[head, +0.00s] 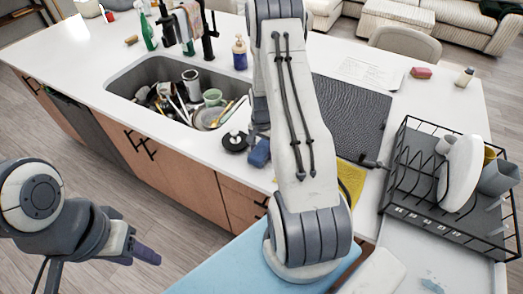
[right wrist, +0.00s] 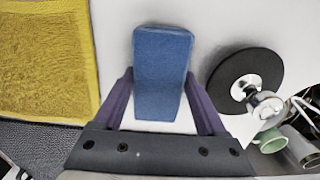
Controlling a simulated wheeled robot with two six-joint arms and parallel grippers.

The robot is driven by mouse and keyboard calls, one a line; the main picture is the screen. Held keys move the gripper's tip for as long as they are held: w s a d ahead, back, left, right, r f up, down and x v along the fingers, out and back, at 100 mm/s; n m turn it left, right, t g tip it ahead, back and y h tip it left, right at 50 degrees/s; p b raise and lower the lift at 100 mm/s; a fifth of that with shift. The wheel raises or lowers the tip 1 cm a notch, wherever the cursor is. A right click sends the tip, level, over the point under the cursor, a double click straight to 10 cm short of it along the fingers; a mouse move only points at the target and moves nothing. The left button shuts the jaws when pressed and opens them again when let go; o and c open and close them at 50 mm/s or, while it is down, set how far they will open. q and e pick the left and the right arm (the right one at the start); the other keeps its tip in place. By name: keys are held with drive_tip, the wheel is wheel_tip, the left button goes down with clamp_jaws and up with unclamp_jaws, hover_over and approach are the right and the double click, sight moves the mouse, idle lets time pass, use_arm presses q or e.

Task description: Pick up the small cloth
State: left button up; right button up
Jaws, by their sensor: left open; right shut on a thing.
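A yellow cloth (head: 350,182) lies flat on the counter, partly hidden behind my right arm. It also shows at the left of the right wrist view (right wrist: 45,55). A blue block, sponge-like (right wrist: 163,60), sits between the purple fingers of my right gripper (right wrist: 160,88), which is shut on it. The block also shows beside my right arm in the head view (head: 259,152); the gripper itself is hidden there. The yellow cloth is apart from the right gripper. My left gripper (head: 146,253) is open and empty, off the counter at lower left.
A sink full of dishes (head: 122,87) lies left of my right arm. A black disc with a metal knob (head: 234,142) stands close to the blue block. A dark mat (head: 345,110) lies behind the yellow cloth. A wire dish rack (head: 400,200) stands at right.

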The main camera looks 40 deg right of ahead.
drive_tip(key=shift+r, duration=0.45)
drive_tip(key=r, duration=0.1)
drive_tip(key=r+b, duration=0.1)
drive_tip(key=d+r+b, duration=0.1)
drive_tip(key=shift+s+d+r, duration=0.1)
drive_tip(key=shift+s+r, duration=0.15)
drive_tip(key=shift+s, duration=0.05)
drive_tip(key=s+d+r+b, duration=0.3)
drive_tip(key=s+d+r, duration=0.2)
drive_tip(key=d, duration=0.3)
drive_tip(key=shift+s+d+r, duration=0.35)
drive_tip(key=shift+r, duration=0.45)
